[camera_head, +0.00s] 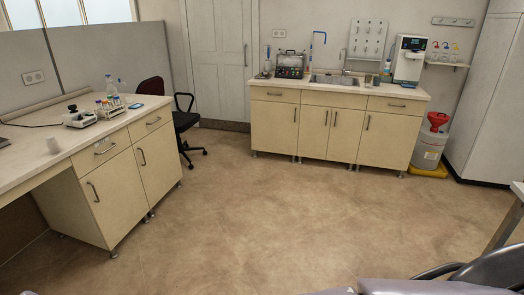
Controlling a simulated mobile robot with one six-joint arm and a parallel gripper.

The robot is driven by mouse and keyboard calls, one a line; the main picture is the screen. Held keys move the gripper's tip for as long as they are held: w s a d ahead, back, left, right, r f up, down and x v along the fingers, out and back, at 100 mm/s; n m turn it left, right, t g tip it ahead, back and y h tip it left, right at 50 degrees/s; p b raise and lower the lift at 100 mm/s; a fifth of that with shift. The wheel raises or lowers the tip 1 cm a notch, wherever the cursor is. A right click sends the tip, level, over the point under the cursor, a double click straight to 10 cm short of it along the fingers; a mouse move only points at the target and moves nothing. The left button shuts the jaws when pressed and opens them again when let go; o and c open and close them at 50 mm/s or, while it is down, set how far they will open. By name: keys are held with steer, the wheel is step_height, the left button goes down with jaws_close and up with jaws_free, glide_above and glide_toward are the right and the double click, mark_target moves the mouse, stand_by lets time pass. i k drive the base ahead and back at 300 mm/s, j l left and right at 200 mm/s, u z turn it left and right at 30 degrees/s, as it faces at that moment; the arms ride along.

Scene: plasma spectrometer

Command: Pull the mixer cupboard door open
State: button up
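A small mixer (80,118) with a dark knob on top stands on the left bench. Below it is a cream cupboard with two doors. The nearer door (118,200) has a dark upright handle (93,191) near its left edge and looks shut. The farther door (160,162) has a handle near its left edge and also looks shut. I cannot tell for sure which is the mixer cupboard door; the nearer one lies more directly below the mixer. My gripper is not in view.
Open brown floor (260,215) lies before the cupboards. A dark chair (183,115) stands beyond the left bench. A sink bench (335,90) with shut cupboards is at the back. A red-topped container (430,148) stands at its right. A table leg (505,225) shows at right.

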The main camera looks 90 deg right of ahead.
mark_target(156, 155)
steer(key=z, duration=2.1)
steer(key=i, duration=1.2)
steer(key=i+z, duration=0.1)
steer(key=i, duration=1.15)
steer(key=i+j, duration=0.15)
steer(key=i, duration=1.05)
